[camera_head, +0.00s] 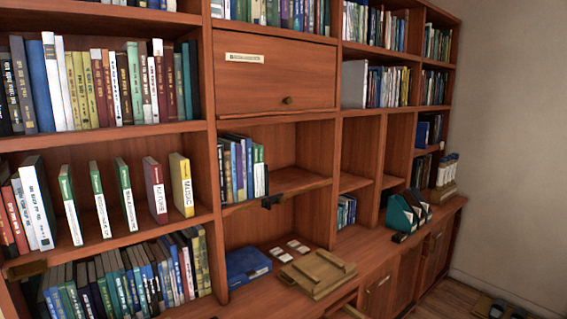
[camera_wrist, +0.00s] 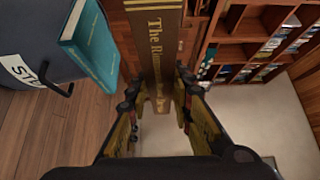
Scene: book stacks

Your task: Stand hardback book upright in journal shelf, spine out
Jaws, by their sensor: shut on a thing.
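In the wrist view my gripper (camera_wrist: 158,98) is shut on a brown hardback book (camera_wrist: 156,30) with gold bands and gold lettering. Its lettered spine faces the camera, and its far end runs out of the top of the picture. Neither gripper nor held book shows in the head view. The wooden bookcase (camera_head: 327,125) fills the head view. Its closed panel (camera_head: 275,78) carries a white label too small to read. Below it, an open compartment holds upright books (camera_head: 243,165) at the left with bare shelf to their right. I cannot tell which compartment is the journal shelf.
A teal book (camera_wrist: 90,45) lies by a dark grey, labelled container (camera_wrist: 30,65) at the wrist view's left. Spaced books, including a yellow one (camera_head: 181,184), stand at the left. A blue box-like item (camera_head: 246,264) and wooden piece (camera_head: 318,273) lie on the ledge.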

